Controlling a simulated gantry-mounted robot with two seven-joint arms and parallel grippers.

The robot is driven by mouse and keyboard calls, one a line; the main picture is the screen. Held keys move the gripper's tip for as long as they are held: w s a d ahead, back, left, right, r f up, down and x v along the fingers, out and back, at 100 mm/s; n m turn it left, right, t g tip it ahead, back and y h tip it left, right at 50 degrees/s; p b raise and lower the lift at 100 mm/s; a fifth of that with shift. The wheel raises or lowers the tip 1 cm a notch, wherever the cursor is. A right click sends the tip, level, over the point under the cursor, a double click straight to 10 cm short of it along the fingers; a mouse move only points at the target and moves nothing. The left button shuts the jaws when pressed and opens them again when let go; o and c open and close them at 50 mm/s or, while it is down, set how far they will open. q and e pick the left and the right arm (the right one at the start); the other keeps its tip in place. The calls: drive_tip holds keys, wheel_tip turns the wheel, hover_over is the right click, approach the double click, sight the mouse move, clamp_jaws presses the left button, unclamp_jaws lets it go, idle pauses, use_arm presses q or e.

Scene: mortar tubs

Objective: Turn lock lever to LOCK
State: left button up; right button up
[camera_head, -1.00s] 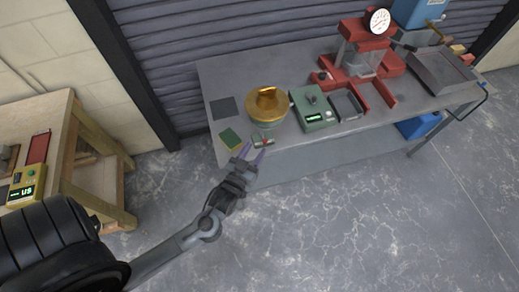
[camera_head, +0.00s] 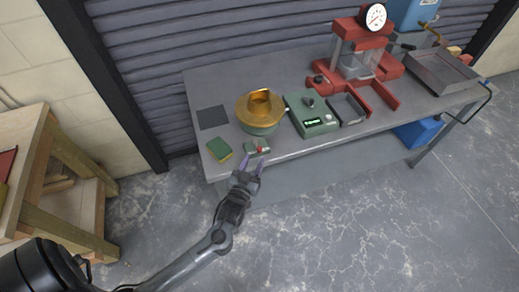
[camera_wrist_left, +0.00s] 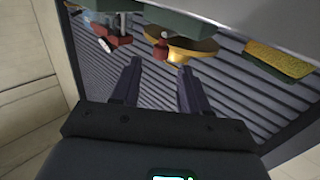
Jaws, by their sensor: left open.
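A small grey-green block with a red lever (camera_head: 259,149) sits at the front edge of the grey bench, in front of the gold-and-green round mixer (camera_head: 261,107). In the left wrist view the red lever knob (camera_wrist_left: 162,41) shows against the green block (camera_wrist_left: 185,22), above the space between the fingers. My left gripper (camera_head: 253,165) is open and empty, with its purple fingertips just in front of the block. The fingers also show in the left wrist view (camera_wrist_left: 160,68), apart from the knob. Any LOCK marking is too small to read. My right gripper is out of view.
A green-yellow sponge (camera_head: 219,149) lies left of the block. A green scale (camera_head: 311,115), a grey tub (camera_head: 347,109) and a red press (camera_head: 356,65) stand to the right on the bench (camera_head: 300,68). A wooden table (camera_head: 62,165) is at left. Floor in front is clear.

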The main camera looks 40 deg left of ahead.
sight(258, 151)
use_arm(q)
drive_tip(key=x, duration=0.6)
drive_tip(key=shift+w+a+b, duration=0.15)
drive_tip(key=shift+w+b, duration=0.15)
clamp_jaws()
